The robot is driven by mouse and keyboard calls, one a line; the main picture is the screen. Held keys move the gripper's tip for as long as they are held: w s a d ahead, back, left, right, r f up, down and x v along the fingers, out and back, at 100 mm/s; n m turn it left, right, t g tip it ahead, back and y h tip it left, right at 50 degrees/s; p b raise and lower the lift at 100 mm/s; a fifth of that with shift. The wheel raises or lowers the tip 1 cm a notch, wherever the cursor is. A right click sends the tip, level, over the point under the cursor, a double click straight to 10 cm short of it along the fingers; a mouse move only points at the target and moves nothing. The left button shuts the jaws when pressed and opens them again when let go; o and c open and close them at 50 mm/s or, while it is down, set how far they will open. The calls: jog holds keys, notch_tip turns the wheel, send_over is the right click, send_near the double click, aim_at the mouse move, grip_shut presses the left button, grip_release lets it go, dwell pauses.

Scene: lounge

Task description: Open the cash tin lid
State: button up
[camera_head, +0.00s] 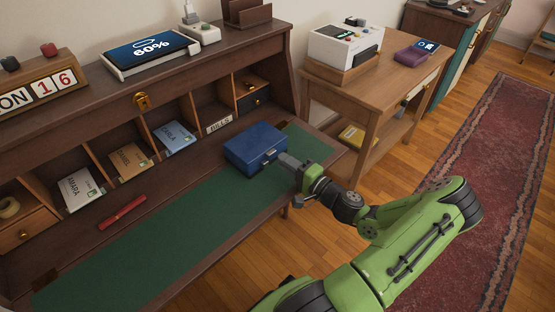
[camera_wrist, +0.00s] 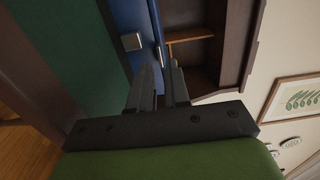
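The blue cash tin (camera_head: 256,144) sits on the green desk mat (camera_head: 190,215), at the back right of the desk. Its lid looks shut in the head view. A small pale latch shows on its front, and also as a grey square in the wrist view. My gripper (camera_head: 284,160) is at the tin's front right, close to the front face. In the wrist view, the tin's blue face (camera_wrist: 122,15) is just beyond my gripper (camera_wrist: 162,72). The two fingers stand apart with a narrow gap, near the tin's edge. I cannot tell whether they touch it.
Desk cubbies behind the tin hold envelopes (camera_head: 174,137) and a "BILLS" label (camera_head: 219,124). A red pen-like object (camera_head: 122,213) lies left on the desk. A side table (camera_head: 376,98) with a white device (camera_head: 344,46) stands to the right. The mat's middle is clear.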

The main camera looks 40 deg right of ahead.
jog(key=w, duration=0.3)
jog(key=shift+w, duration=0.4)
grip_shut()
jog(key=shift+a, duration=0.1)
dwell(1.0)
